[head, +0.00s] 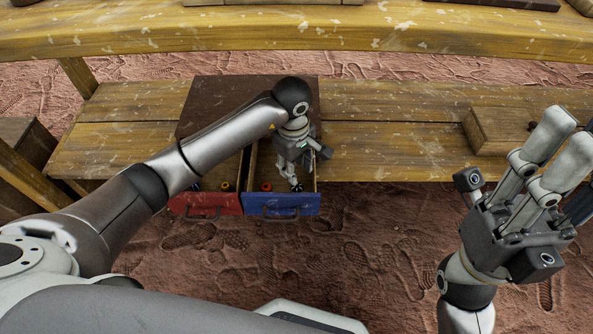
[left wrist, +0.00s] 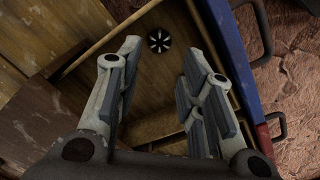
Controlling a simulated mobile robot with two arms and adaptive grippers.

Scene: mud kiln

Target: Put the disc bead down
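The disc bead (left wrist: 159,41), black with a white radiating pattern, lies on the wooden floor of the open blue drawer (head: 282,204) in the left wrist view. My left gripper (head: 294,181) reaches down into this drawer. In the left wrist view its fingers (left wrist: 158,85) stand apart with nothing between them, and the bead is just beyond the fingertips. My right gripper (head: 508,150) is raised at the right, fingers spread and empty.
An open red drawer (head: 206,205) is left of the blue one, with an orange bead (head: 225,186) in it. A red bead (head: 266,186) is in the blue drawer. The brown cabinet (head: 215,100) stands on a wooden bench (head: 390,150); a wooden box (head: 495,130) is at right.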

